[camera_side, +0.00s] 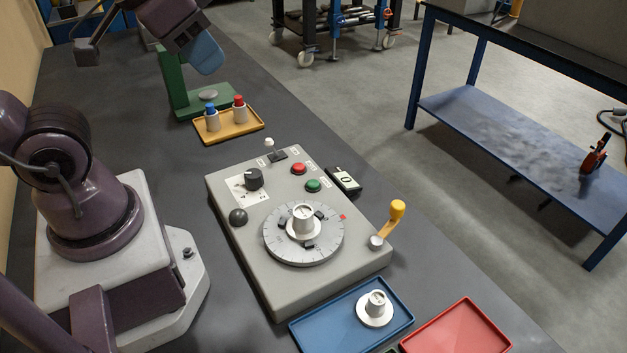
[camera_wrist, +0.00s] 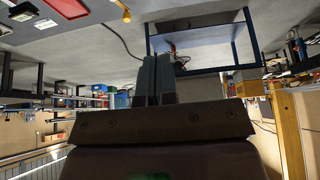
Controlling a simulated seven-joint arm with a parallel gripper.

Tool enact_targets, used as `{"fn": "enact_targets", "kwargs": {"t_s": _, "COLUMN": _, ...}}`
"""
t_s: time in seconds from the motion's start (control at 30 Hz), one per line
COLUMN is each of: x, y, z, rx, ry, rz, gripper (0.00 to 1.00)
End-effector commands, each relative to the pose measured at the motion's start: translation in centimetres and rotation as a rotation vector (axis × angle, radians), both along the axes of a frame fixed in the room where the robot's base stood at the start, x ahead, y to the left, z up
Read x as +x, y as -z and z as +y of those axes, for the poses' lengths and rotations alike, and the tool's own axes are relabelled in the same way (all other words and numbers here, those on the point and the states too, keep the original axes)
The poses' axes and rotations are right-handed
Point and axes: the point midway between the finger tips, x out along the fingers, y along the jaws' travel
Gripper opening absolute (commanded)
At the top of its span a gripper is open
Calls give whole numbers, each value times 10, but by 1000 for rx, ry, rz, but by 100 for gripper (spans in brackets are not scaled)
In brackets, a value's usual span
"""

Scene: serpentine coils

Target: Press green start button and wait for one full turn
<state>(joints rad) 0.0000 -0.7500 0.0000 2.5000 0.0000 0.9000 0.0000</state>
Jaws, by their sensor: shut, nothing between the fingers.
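The green start button (camera_side: 313,185) is on the grey control box (camera_side: 230,190), just below the red button (camera_side: 299,168). No gripper is near it. The round graduated dial (camera_side: 275,245) lies on the box with a red mark near its right edge. A white flanged part (camera_side: 303,220) stands upright at its centre among dark clamps. A small black-and-white counter (camera_side: 345,180) beside the box seems to read 0. My gripper (camera_wrist: 156,65) is shut and empty in the wrist view, its two grey-blue fingers together.
A yellow-handled crank (camera_side: 390,222), a black knob (camera_side: 254,179) and a white-tipped lever (camera_side: 270,148) rise from the box. A blue tray (camera_side: 335,323) holds another white part. A red tray (camera_side: 460,330) looks empty. A yellow tray (camera_side: 240,133) holds two capped bottles near a green stand (camera_side: 173,80).

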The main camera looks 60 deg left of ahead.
Motion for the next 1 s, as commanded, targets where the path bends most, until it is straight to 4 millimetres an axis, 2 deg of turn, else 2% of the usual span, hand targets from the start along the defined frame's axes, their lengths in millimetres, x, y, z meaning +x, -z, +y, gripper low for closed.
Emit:
{"fn": "enact_targets", "kwargs": {"t_s": 0.47, "x": 1, "y": 4, "z": 4, "rx": 0, "ry": -23, "rz": 20, "gripper": 0}}
{"fn": "enact_targets", "kwargs": {"t_s": 0.67, "x": 9, "y": 36, "z": 22, "rx": 27, "ry": -86, "rz": 178, "gripper": 0}}
{"fn": "enact_targets", "kwargs": {"t_s": 0.8, "x": 27, "y": 67, "z": 47, "rx": 87, "ry": -144, "rz": 251, "gripper": 0}}
{"fn": "enact_targets", "kwargs": {"t_s": 1.0, "x": 60, "y": 114, "z": 82, "rx": 138, "ry": -229, "rz": 243, "gripper": 0}}
